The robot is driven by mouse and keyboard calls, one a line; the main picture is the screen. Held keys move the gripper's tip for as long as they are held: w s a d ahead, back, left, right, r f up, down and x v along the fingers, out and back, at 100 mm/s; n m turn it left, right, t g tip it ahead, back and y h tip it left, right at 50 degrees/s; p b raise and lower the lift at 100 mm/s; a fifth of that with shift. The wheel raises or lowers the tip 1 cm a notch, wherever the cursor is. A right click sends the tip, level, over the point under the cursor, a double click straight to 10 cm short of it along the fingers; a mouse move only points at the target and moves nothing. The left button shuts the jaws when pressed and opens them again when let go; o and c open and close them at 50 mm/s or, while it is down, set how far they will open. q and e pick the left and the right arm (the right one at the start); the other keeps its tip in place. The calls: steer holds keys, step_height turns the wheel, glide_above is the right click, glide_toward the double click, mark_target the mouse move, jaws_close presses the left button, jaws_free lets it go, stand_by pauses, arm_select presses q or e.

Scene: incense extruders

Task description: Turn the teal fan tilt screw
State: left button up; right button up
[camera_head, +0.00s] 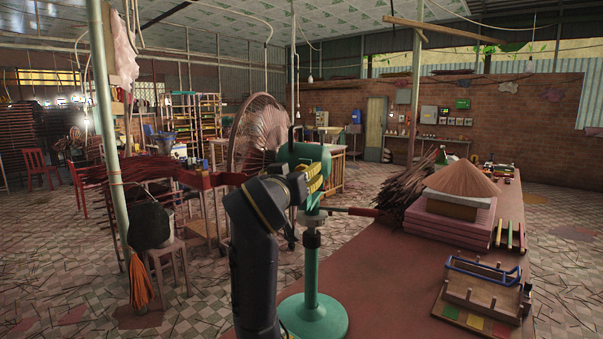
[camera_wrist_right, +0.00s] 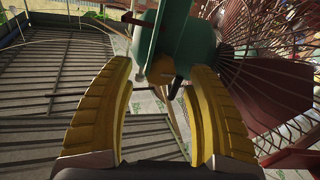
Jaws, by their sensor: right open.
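The teal fan has a rust-brown wire cage (camera_head: 257,130), a teal motor housing (camera_head: 306,156) and a round teal base (camera_head: 315,316) on the table. My right gripper (camera_head: 316,183), with yellow fingers, is at the fan's neck just under the housing, partly hidden by my own arm. In the right wrist view the gripper (camera_wrist_right: 156,82) is open, its fingers apart. The teal housing (camera_wrist_right: 174,34) and a small dark part of the neck (camera_wrist_right: 175,86) show between and beyond the fingertips. I cannot tell which part is the tilt screw, or whether a finger touches it. My left gripper is out of view.
The red-brown table (camera_head: 385,290) holds a bundle of dark sticks (camera_head: 405,190), a conical hat (camera_head: 461,179) on pink stacks, and a wooden rack with a blue handle (camera_head: 485,290). A stool (camera_head: 168,262) stands left of the fan. The table's middle strip is clear.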

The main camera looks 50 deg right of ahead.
steer(key=shift+v, duration=2.55)
